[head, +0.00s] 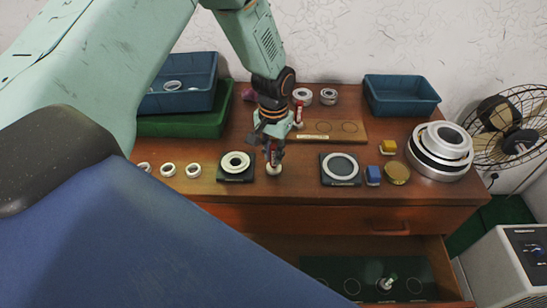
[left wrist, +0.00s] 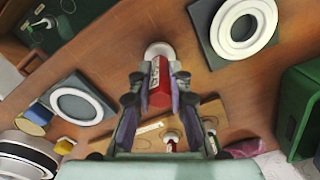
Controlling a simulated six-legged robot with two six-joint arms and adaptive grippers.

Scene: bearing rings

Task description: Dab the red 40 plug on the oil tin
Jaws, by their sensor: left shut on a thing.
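My left gripper (head: 271,150) points down over the front middle of the wooden cabinet top. It is shut on a red plug with a white round foot (head: 273,169). In the left wrist view the red body (left wrist: 160,85) sits between the fingers, foot outward. I cannot tell whether the foot touches the wood. A round brass-coloured tin (head: 397,173), which looks like the oil tin, lies to the right, apart from the plug. It also shows in the left wrist view (left wrist: 34,128). The number on the plug is not readable. My right gripper is not in view.
Dark pads with rings stand left (head: 236,167) and right (head: 341,169) of the plug. Blue (head: 373,176) and yellow (head: 388,147) blocks and stacked steel rings (head: 440,150) flank the tin. Another red plug (head: 299,114) stands behind. An open drawer (head: 340,270) juts out below.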

